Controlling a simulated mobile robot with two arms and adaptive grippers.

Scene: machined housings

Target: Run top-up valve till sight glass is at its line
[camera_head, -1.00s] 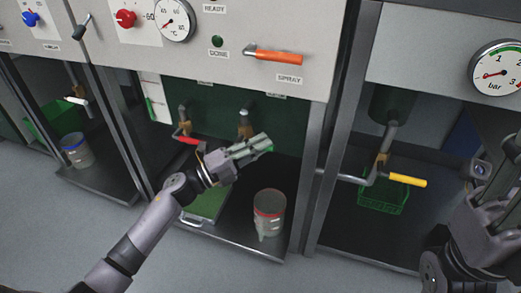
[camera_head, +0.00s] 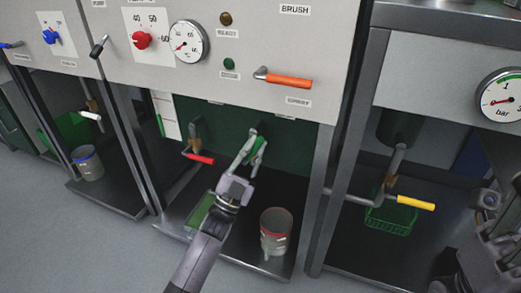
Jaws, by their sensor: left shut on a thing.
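My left gripper (camera_head: 250,150) reaches into the middle bay and is shut on a green valve handle (camera_head: 258,152) under the panel. The fingers partly hide the handle and its valve body. A white strip with a green mark (camera_head: 161,122), which looks like the sight glass, stands on the bay's back left side. Its level and line are too small to read. A red-handled valve (camera_head: 200,158) sits left of my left gripper, apart from it. My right gripper (camera_head: 490,198) is at the right edge, partly cut off, and its jaws are unclear.
A red-rimmed clear container (camera_head: 275,232) stands on the bay floor, with a green tray (camera_head: 202,212) to its left. An orange lever (camera_head: 288,82) sticks out above. A yellow-handled valve (camera_head: 415,202) and green basket (camera_head: 391,219) are in the right bay.

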